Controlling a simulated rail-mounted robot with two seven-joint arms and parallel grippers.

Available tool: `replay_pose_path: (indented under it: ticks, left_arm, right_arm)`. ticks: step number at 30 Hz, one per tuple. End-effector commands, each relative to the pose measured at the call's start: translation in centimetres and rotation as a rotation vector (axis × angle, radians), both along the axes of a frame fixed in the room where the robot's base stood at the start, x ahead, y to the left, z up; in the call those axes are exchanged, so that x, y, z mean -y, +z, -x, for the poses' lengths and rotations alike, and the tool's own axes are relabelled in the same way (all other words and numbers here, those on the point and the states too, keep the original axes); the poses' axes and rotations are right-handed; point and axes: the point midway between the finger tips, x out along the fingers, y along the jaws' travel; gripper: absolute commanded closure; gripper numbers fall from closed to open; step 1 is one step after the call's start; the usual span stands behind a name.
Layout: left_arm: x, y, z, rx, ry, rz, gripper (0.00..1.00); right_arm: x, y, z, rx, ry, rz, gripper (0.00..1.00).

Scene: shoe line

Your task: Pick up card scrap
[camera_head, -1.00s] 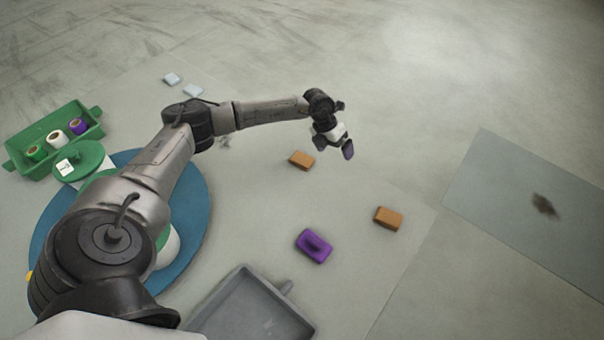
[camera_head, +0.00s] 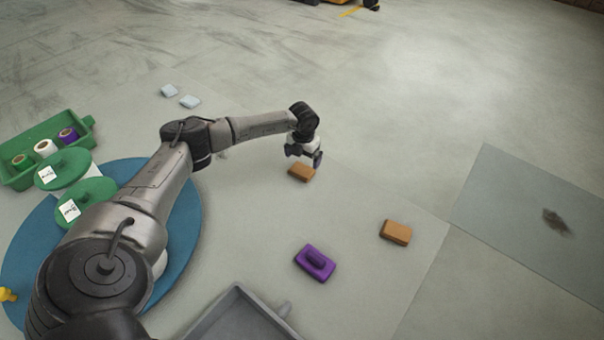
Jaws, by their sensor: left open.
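My left gripper (camera_head: 305,159) is open, pointing down just above and behind a small orange-brown block-like piece (camera_head: 301,173). Its fingers overlap the piece's far edge in the picture, and I cannot tell whether they touch it. A similar orange-brown piece (camera_head: 395,232) lies on the floor to the right. Two small pale pieces (camera_head: 169,90) lie at the far left. I cannot tell for sure which of these is card scrap. My right gripper is not in view.
A purple block with a raised grip (camera_head: 315,262) lies front of centre. A grey tray (camera_head: 240,300) is at the bottom. A blue round mat (camera_head: 185,225) holds green-lidded containers (camera_head: 70,165). A green bin (camera_head: 20,178) with rolls stands left. A grey-blue panel (camera_head: 510,200) with a dark smudge lies right.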

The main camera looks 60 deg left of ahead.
Motion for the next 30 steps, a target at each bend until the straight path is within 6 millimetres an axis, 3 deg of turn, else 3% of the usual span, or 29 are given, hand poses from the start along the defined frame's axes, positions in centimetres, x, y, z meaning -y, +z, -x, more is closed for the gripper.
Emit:
replay_pose_path:
  ticks: [7,16,25,30]
  left_arm:
    - [0.0,-1.2,0.1,0.0,0.0,0.0,0.0]
    - [0.1,-5.0,0.6,0.0,0.001,0.001,0.0]
    - [0.1,-5.3,0.5,0.003,0.001,0.001,0.0]
    - [0.1,-5.3,0.5,0.002,0.001,0.001,0.16]
  right_arm:
    - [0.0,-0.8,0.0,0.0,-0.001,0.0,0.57]
    - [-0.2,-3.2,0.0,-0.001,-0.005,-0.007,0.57]
    - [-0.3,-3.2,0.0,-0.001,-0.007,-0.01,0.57]
    - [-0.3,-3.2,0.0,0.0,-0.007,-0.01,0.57]
